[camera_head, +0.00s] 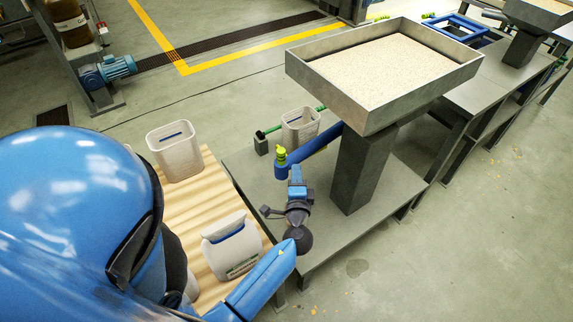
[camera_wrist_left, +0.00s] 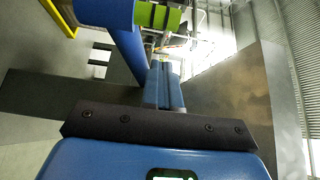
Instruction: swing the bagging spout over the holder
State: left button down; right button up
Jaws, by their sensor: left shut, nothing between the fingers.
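The bagging spout (camera_head: 312,150) is a blue pipe running out from the grey hopper column, with a yellow-green band at its capped outer end. It also shows in the left wrist view (camera_wrist_left: 126,52), with the green band beside it. A pale open bag (camera_head: 299,132) with green bars beside it stands behind the spout; it appears to be at the holder, which I cannot make out clearly. My left gripper (camera_head: 297,172) is shut and empty, close to the spout's outer end, apparently apart from it. Its blue fingers also show together in the left wrist view (camera_wrist_left: 164,85). My right gripper is out of view.
A hopper tray (camera_head: 470,72) full of pale grain stands above the grey bench (camera_head: 370,205). Open floor lies beyond.

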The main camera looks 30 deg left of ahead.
aim_at(286, 165)
pick_arm(q)
jog(key=shift+w+a, duration=0.2)
jog(key=shift+a, duration=0.5)
jog(key=shift+w+a, duration=0.2)
jog(key=shift+a, duration=0.5)
jog(key=shift+w+a, duration=0.2)
jog(key=shift+a, duration=0.5)
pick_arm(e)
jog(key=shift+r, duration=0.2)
